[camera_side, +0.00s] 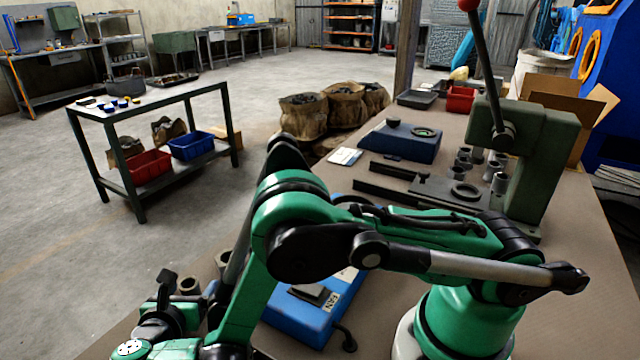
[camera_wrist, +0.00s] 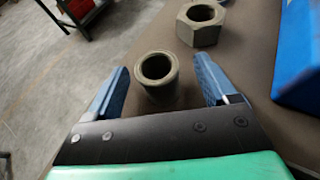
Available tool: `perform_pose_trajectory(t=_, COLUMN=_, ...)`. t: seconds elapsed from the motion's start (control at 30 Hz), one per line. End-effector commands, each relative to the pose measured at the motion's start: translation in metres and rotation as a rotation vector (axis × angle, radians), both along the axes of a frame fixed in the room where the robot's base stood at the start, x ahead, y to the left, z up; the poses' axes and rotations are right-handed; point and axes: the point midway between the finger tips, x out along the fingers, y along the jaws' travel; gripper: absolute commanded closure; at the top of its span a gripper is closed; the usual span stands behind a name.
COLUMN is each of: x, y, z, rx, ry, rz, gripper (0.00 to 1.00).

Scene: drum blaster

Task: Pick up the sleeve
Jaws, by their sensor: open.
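The sleeve, a short grey-brown hollow cylinder (camera_wrist: 162,97), stands upright on the brown bench in the wrist view. My gripper (camera_wrist: 161,68) is open, with one blue finger on each side of the sleeve and a visible gap to each. The sleeve's lower part is partly hidden by the dark gripper body. In the side view my gripper (camera_side: 188,292) is low at the bench's near left. A small round-topped part there, which looks like the sleeve (camera_side: 190,285), shows between its fingers, partly covered.
A hex nut (camera_wrist: 201,35) stands just beyond the sleeve. A blue fixture (camera_side: 300,312) lies to the right of my gripper. The green press (camera_side: 540,150) and several grey cylinders (camera_side: 497,183) are farther back. The bench edge drops to open floor on the left.

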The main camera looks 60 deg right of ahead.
Motion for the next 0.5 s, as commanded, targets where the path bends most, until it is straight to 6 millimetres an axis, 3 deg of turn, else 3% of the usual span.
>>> perform_pose_trajectory(t=0.27, x=0.0018, y=-0.0031, z=-0.0015, rx=0.000, ry=0.000, rz=0.000, gripper=0.22)
perform_pose_trajectory(t=0.37, x=0.0019, y=-0.0031, z=-0.0014, rx=0.000, ry=0.000, rz=0.000, gripper=0.45)
perform_pose_trajectory(t=0.5, x=0.0019, y=-0.0030, z=-0.0014, rx=0.000, ry=0.000, rz=0.001, gripper=0.84)
